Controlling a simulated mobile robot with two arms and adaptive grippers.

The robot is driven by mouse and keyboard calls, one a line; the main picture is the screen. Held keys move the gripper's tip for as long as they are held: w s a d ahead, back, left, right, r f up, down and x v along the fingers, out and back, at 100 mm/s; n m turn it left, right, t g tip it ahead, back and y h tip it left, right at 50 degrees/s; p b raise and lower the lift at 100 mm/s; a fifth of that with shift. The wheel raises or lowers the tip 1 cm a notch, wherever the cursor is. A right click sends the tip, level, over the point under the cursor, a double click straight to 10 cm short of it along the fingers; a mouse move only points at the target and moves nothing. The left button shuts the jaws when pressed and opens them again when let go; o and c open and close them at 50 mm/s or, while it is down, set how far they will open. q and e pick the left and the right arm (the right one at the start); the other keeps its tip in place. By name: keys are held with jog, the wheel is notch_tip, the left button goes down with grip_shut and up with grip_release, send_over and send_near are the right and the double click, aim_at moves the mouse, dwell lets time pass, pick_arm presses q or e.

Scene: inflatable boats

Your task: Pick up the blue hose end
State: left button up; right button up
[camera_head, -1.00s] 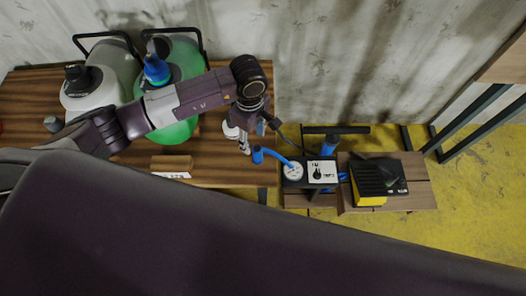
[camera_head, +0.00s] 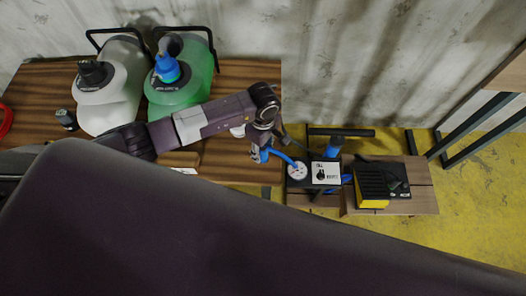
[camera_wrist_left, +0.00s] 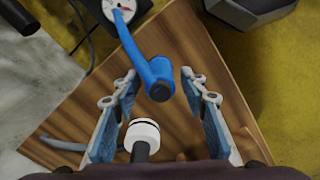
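The blue hose end (camera_wrist_left: 160,82) lies between the two open fingers of my left gripper (camera_wrist_left: 163,105) in the left wrist view, nearer the right finger and with no clear contact. Its blue hose runs up to a round white gauge (camera_wrist_left: 120,8). In the head view my left gripper (camera_head: 262,148) is over the right end of the wooden table, and the hose end (camera_head: 265,155) shows partly behind it. The gauge (camera_head: 297,171) sits on a black pump box (camera_head: 326,174). My right gripper is not in view.
A white jug (camera_head: 110,95) and a green jug (camera_head: 180,85) stand on the wooden table (camera_head: 245,80). A white-and-black cylinder (camera_wrist_left: 142,135) is low between the fingers in the wrist view. A yellow-and-black object (camera_head: 372,188) lies on a lower wooden surface at right.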

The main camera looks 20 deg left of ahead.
pick_arm(q)
grip_shut()
jog(key=shift+r, duration=0.1)
